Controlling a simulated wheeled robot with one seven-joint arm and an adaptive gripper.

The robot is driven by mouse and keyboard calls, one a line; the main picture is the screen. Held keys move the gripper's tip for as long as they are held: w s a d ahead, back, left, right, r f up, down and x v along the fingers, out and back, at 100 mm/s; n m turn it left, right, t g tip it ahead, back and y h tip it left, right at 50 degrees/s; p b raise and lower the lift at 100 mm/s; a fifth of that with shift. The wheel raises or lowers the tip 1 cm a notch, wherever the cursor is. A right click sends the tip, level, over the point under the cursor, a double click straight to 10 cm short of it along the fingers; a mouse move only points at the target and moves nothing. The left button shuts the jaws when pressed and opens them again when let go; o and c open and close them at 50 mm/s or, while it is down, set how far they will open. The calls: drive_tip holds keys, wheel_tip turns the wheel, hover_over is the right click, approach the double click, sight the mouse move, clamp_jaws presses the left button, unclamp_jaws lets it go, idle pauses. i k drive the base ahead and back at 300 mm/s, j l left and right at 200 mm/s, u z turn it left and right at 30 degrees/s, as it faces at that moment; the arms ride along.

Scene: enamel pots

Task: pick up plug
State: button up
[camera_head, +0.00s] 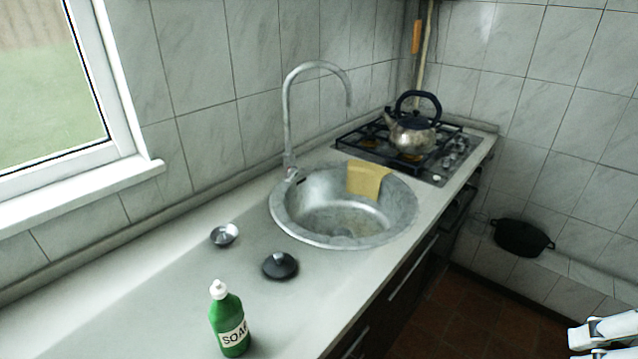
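A black round plug (280,265) with a raised knob lies on the pale countertop, in front of and to the left of the round metal sink (290,228). I cannot tell for sure which of the two is the plug. White parts of my arm show at the lower right edge, well away from both. My gripper's fingers cannot be made out in this view.
A green soap bottle (230,322) stands upright near the plug. A kettle (411,136) sits on the gas stove. A black pot (521,238) is low at right. The counter's left is clear.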

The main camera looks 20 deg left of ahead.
sight(278, 266)
drive_tip(key=u, duration=1.1)
drive_tip(key=i+l, duration=0.1)
drive_tip(key=l, duration=0.3)
drive_tip(key=i+l+u, duration=0.1)
drive_tip(key=l, duration=0.35)
drive_tip(key=i+l, duration=0.1)
drive_tip(key=l, duration=0.3)
drive_tip(key=i+l, duration=0.1)
drive_tip(key=l, duration=0.35)
drive_tip(key=u, duration=0.05)
